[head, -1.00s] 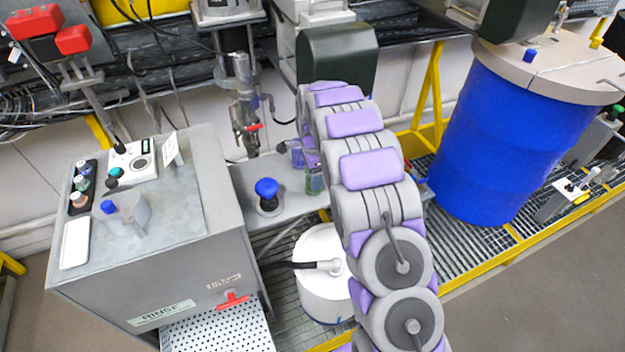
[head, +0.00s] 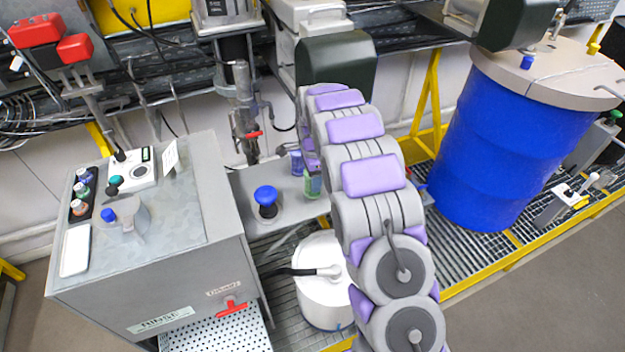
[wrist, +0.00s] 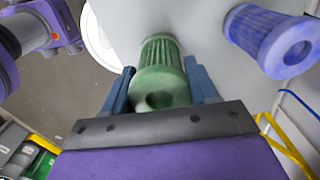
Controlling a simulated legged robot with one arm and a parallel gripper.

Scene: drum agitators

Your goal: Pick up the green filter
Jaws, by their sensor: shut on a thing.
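The green filter (wrist: 160,70) is a ribbed cylinder with a hole in its end, in the middle of the wrist view. My gripper (wrist: 162,88) has its blue fingers on both sides of the filter and is shut on it. In the head view the green filter (head: 313,184) shows only in part, on the grey shelf beside my arm. My gripper is hidden behind my arm there. Whether the filter still touches the shelf I cannot tell.
A blue-purple filter (wrist: 270,40) stands close to the right of the green one. A blue knob (head: 266,195) is on the same shelf (head: 238,182). A white drum (head: 322,290) stands below, the grey rinse cabinet (head: 180,275) at left, a large blue barrel (head: 510,150) at right.

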